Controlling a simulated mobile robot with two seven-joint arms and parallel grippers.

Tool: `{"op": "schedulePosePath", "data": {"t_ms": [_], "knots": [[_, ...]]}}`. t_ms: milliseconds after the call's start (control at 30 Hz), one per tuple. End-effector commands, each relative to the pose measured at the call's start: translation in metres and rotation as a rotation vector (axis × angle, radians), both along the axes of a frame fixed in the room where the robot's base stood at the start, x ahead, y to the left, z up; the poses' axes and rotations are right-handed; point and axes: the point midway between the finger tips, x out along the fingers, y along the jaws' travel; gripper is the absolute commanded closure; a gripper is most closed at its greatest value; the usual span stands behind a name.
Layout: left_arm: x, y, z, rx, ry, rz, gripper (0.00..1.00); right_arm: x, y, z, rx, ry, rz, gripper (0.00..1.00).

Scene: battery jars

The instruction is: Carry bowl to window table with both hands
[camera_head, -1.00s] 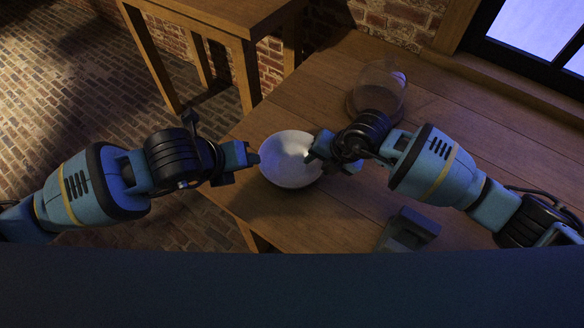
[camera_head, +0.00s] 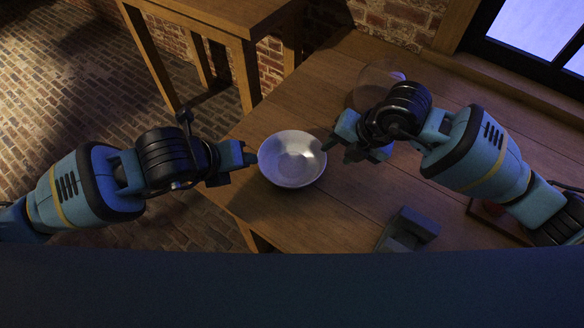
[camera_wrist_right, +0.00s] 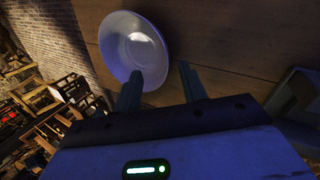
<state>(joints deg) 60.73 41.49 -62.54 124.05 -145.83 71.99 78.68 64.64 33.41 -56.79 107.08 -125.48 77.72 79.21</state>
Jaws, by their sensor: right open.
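A white round bowl (camera_head: 292,159) stands upright near the left edge of the wooden table (camera_head: 290,215) under the window. It also shows in the right wrist view (camera_wrist_right: 134,48), beyond my fingertips. My left gripper (camera_head: 248,158) is at the bowl's left rim. I cannot tell whether it touches the rim or how far its fingers are apart.
A glass dome (camera_head: 370,82) stands behind my right gripper, partly hidden. A grey open box (camera_head: 409,229) sits near the front edge. A dark tray (camera_head: 483,212) is partly hidden under my right arm. Another wooden table (camera_head: 215,15) stands at the back left, with brick floor between.

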Motion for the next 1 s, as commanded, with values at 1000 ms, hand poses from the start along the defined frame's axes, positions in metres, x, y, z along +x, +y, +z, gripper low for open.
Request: {"op": "schedulePosePath", "data": {"t_ms": [1000], "knots": [[0.0, 0.0, 0.0, 0.0, 0.0, 0.0, 0.61, -0.006, -0.009, 0.023, 0.0, 0.001, 0.0, 0.58]]}}
